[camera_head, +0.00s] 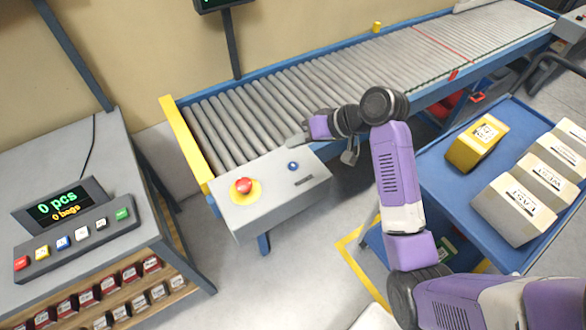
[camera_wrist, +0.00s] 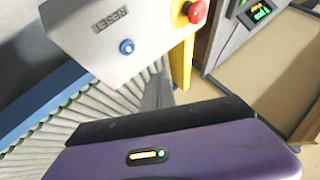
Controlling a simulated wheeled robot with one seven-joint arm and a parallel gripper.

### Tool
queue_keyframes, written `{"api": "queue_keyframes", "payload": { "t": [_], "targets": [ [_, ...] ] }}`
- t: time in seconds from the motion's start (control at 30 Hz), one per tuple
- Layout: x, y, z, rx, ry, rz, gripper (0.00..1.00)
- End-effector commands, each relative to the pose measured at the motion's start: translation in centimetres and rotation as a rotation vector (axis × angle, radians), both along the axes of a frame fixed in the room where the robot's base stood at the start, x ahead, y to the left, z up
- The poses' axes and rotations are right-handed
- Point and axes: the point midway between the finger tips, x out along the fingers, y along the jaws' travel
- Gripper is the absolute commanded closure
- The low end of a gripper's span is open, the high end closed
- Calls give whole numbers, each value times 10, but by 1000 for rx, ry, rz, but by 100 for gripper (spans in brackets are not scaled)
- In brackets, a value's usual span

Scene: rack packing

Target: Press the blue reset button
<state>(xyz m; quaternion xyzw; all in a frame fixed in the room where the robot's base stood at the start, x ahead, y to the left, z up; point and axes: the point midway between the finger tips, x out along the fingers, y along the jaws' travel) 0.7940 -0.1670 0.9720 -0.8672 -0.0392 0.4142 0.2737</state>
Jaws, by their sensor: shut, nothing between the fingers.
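The blue reset button (camera_head: 293,166) is a small round knob on top of a grey control box (camera_head: 285,195) at the near end of the roller conveyor. In the wrist view the blue button (camera_wrist: 126,46) sits below a "RESET" label on the box, upper centre. My gripper (camera_head: 300,140) is just beyond the box, a little above the rollers and apart from the button in the picture. Its jaws are shut and empty. The fingertips are hard to make out in the head view. In the wrist view the purple gripper body fills the bottom.
A red emergency knob (camera_head: 243,186) on a yellow base sits left of the button on the same box. A yellow end plate (camera_head: 184,145) borders the conveyor (camera_head: 300,95). A blue cart (camera_head: 450,190) with boxes stands right; a counter display table (camera_head: 60,160) stands left.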

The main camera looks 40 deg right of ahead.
Motion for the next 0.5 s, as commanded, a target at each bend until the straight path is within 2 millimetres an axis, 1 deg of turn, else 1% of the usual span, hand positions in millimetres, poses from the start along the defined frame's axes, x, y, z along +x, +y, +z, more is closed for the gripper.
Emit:
{"api": "queue_keyframes", "payload": {
  "t": [0.03, 0.2, 0.4, 0.5],
  "targets": [
    [0, 0, -13, 0, -1, -1, 100],
    [0, 0, -34, 0, -1, -1, 100],
    [0, 0, -53, 1, 0, -1, 100],
    [0, 0, -59, 1, 0, -1, 100]
  ]
}}
